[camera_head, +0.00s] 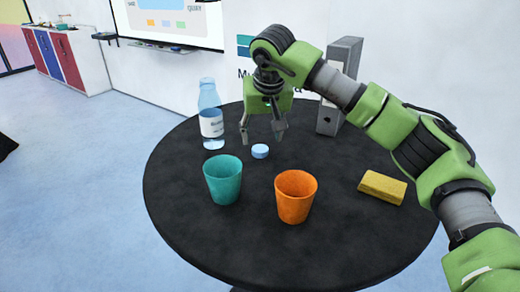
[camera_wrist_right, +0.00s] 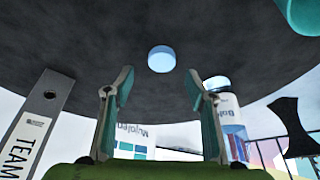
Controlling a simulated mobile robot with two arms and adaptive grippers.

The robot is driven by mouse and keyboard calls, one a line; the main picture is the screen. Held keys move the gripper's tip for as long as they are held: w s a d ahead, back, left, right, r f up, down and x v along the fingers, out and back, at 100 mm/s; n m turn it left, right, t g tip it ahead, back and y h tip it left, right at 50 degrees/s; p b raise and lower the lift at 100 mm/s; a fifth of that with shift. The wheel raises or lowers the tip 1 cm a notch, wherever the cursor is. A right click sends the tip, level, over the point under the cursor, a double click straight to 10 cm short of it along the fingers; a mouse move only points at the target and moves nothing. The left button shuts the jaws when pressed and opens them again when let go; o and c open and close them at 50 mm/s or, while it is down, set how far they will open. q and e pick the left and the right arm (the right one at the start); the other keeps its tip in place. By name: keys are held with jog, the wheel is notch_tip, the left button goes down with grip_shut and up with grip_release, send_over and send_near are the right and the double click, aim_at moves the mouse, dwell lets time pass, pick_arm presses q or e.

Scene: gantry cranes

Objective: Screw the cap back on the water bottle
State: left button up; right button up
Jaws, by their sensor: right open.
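The water bottle (camera_head: 210,115) is clear blue with a white label and stands upright on the round dark table (camera_head: 330,258), near its back left edge. Its neck shows no cap in the head view. It also shows in the right wrist view (camera_wrist_right: 228,115), behind a finger. The light blue cap (camera_head: 260,151) lies on the table to the right of the bottle, and it shows in the right wrist view (camera_wrist_right: 161,59). My right gripper (camera_head: 262,138) is open and empty above the table, just behind the cap and apart from it. My left gripper is not in view.
A teal cup (camera_head: 222,180) and an orange cup (camera_head: 295,197) stand in front of the cap. A yellow sponge (camera_head: 382,188) lies at the right. A grey binder (camera_head: 338,84) stands at the back. The table's front is clear.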

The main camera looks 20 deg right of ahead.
aim_at(260, 149)
jog(key=p+x, duration=0.2)
jog(key=x, duration=0.1)
jog(key=shift+a+f, duration=0.15)
jog(key=shift+f, duration=0.2)
jog(key=shift+w+f, duration=0.25)
jog(key=shift+f, duration=0.25)
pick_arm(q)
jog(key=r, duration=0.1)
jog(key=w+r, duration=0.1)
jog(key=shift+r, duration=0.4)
pick_arm(e)
jog(key=c, duration=0.8)
